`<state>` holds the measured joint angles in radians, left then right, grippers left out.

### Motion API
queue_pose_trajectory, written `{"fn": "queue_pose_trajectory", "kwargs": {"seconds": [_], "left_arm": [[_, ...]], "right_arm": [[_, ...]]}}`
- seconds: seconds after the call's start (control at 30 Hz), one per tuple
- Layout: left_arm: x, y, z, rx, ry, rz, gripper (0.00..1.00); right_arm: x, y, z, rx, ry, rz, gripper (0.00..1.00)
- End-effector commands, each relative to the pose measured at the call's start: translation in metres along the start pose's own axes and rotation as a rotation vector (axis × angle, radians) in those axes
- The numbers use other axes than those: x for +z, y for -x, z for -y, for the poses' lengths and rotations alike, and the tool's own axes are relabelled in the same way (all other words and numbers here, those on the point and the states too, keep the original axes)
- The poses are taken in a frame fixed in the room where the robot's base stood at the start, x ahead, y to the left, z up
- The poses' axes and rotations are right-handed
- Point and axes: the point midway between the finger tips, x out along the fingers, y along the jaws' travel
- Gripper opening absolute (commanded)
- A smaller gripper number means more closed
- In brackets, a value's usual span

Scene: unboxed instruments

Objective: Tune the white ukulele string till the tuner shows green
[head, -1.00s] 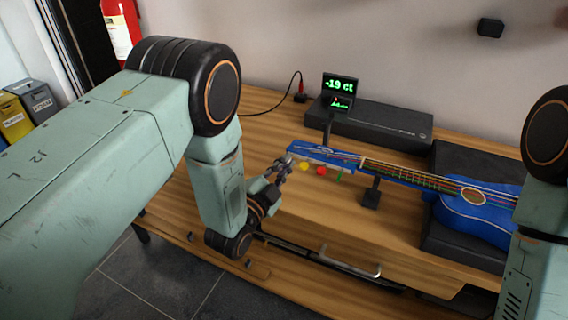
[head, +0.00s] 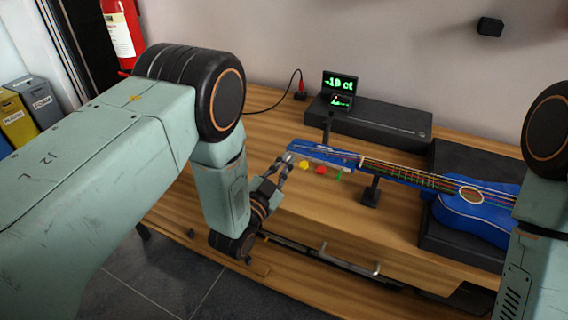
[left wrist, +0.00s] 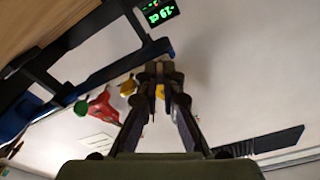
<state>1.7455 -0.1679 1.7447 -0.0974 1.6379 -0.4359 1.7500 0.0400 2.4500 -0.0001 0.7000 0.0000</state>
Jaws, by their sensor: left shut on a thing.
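The blue ukulele (head: 474,207) lies with its body at the right and its headstock (head: 322,153) pointing left over the table. Yellow (head: 304,166), red (head: 321,170) and green (head: 339,174) tuning pegs hang along the headstock's near edge. The tuner display (head: 340,84) shows green digits, about -19 ct. My right gripper is out of view.
A black stand (head: 371,190) supports the neck, and a black block (head: 436,230) lies under the body. A flat dark box (head: 370,122) sits behind the headstock. A drawer handle (head: 350,264) projects from the table front. My right arm stands at the right edge.

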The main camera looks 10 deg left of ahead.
Motion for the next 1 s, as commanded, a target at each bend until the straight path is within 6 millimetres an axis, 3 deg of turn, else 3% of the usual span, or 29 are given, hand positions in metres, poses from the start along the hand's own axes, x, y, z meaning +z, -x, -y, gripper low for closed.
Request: {"fn": "queue_pose_trajectory", "kwargs": {"seconds": [0.23,0.3,0.53,0.83,1.0], "left_arm": [[0.000,0.000,0.000,0.001,-0.001,0.000,0.00],[0.000,0.000,0.000,0.001,-0.001,0.000,0.10],[0.000,0.000,0.000,0.001,-0.001,0.000,0.29],[0.000,0.001,0.000,0.001,-0.002,0.000,0.29],[0.001,0.018,0.000,0.001,-0.002,0.004,0.29]], "right_arm": [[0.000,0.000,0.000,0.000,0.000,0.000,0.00],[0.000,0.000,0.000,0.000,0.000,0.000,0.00],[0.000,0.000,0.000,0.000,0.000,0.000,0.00],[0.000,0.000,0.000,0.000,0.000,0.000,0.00],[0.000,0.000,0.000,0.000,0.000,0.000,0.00]]}}
